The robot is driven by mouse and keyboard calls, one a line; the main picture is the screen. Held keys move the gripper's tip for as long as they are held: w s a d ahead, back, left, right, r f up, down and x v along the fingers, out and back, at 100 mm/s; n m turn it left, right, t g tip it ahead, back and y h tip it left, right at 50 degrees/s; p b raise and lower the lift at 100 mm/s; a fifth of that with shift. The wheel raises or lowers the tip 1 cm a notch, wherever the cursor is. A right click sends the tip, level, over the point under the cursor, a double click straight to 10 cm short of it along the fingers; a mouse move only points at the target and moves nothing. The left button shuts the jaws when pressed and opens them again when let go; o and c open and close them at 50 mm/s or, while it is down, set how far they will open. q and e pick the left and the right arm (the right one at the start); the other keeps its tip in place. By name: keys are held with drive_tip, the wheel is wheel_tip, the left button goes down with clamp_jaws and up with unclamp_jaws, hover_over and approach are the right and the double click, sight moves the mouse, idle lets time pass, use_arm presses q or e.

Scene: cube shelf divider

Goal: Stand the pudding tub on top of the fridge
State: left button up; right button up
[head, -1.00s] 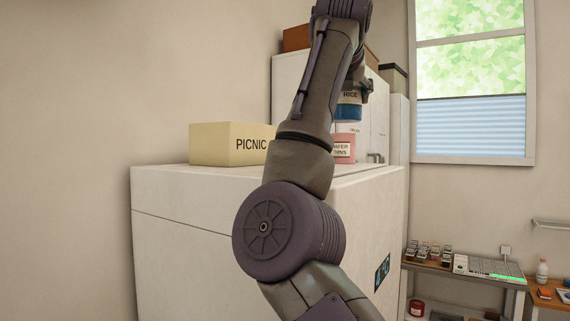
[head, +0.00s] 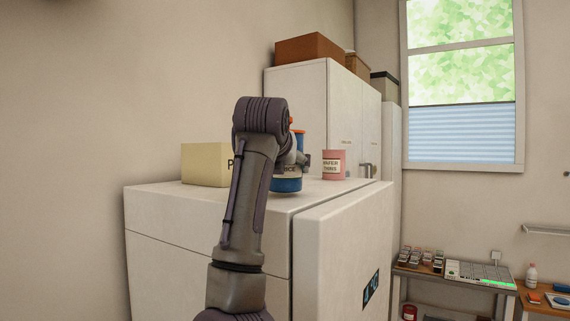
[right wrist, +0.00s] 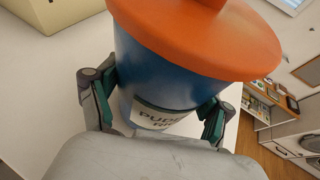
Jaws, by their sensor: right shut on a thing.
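The pudding tub (head: 287,185) is blue with an orange lid and a pale label. It stands upright at the fridge top, partly hidden by my right arm. My right gripper (head: 293,160) is shut on it. In the right wrist view the pudding tub (right wrist: 150,65) sits between the two green-padded fingers of the right gripper (right wrist: 155,108), one on each side. The white fridge (head: 190,255) has a flat top. The tub's base is at or just over that top; I cannot tell whether it touches. My left gripper is not in view.
A yellow picnic box (head: 203,165) stands on the fridge top, left of the tub. A pink wafer tin (head: 334,165) stands to the right. A tall white cabinet (head: 297,95) with boxes on it is behind. Clear top lies between tub and tin.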

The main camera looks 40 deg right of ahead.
drive_tip(key=shift+w+f, duration=0.25)
drive_tip(key=shift+f, duration=0.15)
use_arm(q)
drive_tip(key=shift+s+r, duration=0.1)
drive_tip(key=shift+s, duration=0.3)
use_arm(e)
drive_tip(key=shift+s, duration=0.1)
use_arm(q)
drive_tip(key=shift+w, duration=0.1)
use_arm(e)
drive_tip(key=shift+s+f, duration=0.15)
drive_tip(key=o, duration=1.2)
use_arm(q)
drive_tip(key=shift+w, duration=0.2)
use_arm(e)
drive_tip(key=shift+o, duration=1.3)
